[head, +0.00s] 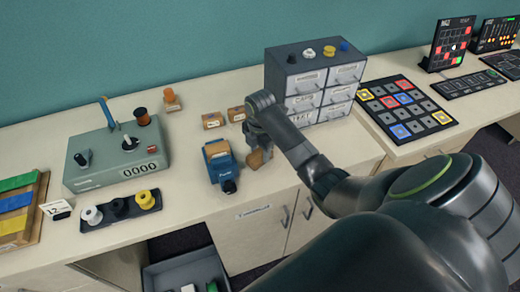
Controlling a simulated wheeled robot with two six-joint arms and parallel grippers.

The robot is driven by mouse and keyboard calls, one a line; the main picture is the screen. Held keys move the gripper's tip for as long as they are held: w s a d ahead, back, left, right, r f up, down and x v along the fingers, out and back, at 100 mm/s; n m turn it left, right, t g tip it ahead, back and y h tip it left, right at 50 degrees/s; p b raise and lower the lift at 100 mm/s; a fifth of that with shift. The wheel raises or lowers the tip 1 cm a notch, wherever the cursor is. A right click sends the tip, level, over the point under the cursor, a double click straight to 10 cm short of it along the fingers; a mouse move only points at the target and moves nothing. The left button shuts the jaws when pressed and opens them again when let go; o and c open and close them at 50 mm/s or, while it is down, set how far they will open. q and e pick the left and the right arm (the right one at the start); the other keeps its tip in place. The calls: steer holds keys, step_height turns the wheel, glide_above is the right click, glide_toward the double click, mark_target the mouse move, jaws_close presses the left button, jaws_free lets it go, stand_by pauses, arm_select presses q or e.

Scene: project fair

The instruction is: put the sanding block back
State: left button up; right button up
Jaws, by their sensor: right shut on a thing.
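My right gripper (259,143) reaches in from the right and points down over the counter, in front of the grey drawer cabinet. It is shut on a small tan-brown block (257,159), which looks like the sanding block. The gripper hides part of the block, and I cannot tell whether its bottom touches the counter. A blue tool (222,170) with a tan top lies just left of the block, apart from it. My left gripper is not in view.
The grey drawer cabinet (312,52) stands behind the gripper. Two small brown boxes (213,120) (236,114) lie to its left. A green-grey counter machine (117,160) and a dark spool tray (120,212) are further left. A button panel (404,107) lies right. The counter's front edge is close.

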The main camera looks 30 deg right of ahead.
mark_target(260, 153)
steer(key=shift+f, duration=0.15)
steer(key=o, duration=1)
steer(key=shift+c, duration=0.2)
step_height(260, 153, up, 5)
steer(key=shift+w+r+b, duration=0.1)
steer(key=shift+b, duration=0.55)
step_height(260, 153, up, 7)
steer(key=p, duration=0.7)
